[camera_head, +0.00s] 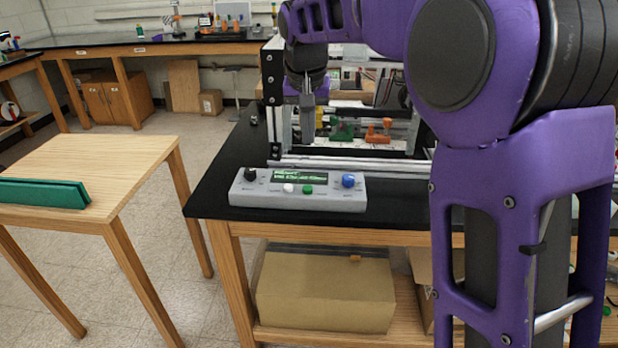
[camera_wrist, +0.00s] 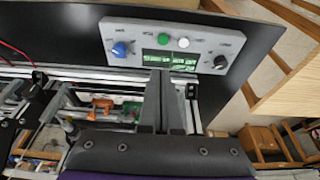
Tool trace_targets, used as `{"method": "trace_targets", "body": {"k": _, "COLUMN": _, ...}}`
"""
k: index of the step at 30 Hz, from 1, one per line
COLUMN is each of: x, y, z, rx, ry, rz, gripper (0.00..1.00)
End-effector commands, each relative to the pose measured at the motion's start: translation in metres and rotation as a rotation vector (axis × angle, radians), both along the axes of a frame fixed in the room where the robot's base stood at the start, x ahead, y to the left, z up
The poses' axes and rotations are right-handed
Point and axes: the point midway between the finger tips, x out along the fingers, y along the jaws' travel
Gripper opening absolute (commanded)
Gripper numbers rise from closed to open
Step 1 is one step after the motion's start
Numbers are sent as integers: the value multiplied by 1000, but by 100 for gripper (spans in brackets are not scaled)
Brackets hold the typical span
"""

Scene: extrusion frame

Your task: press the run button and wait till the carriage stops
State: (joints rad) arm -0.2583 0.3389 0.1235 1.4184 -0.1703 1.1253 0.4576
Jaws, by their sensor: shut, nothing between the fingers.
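A grey control box (camera_head: 235,192) sits at the front edge of the black bench. It has a lit green display (camera_head: 300,177), a white button (camera_head: 288,188), a green button (camera_head: 308,189), a black knob (camera_head: 250,174) and a blue knob (camera_head: 348,181). The wrist view also shows the green button (camera_wrist: 164,39) and white button (camera_wrist: 184,42); their labels are too small to read. My gripper (camera_head: 308,138) is shut and empty, pointing down behind the box, apart from the buttons. In the wrist view its fingertips (camera_wrist: 161,74) overlap the display's edge. I cannot tell which part is the carriage.
The extrusion frame (camera_head: 272,85) stands behind the box, with metal rails (camera_head: 350,167) across its front. Inside are a green part (camera_head: 341,131) and an orange part (camera_head: 379,132). A wooden table (camera_head: 110,160) with a green slab (camera_head: 42,193) stands left, across a floor gap.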

Motion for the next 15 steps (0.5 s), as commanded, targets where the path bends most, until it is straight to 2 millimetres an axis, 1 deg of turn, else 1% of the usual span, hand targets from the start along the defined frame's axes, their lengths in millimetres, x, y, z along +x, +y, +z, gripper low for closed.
{"method": "trace_targets", "body": {"k": 5, "x": 1, "y": 0, "z": -5, "rx": 0, "ry": 2, "rz": 0, "gripper": 0}}
{"method": "trace_targets", "body": {"k": 8, "x": 4, "y": 0, "z": -16, "rx": -1, "ry": 4, "rz": 0, "gripper": 0}}
{"method": "trace_targets", "body": {"k": 11, "x": 8, "y": -1, "z": -33, "rx": -1, "ry": 5, "rz": 0, "gripper": 0}}
{"method": "trace_targets", "body": {"k": 15, "x": 17, "y": -1, "z": -63, "rx": -2, "ry": 5, "rz": -1, "gripper": 0}}
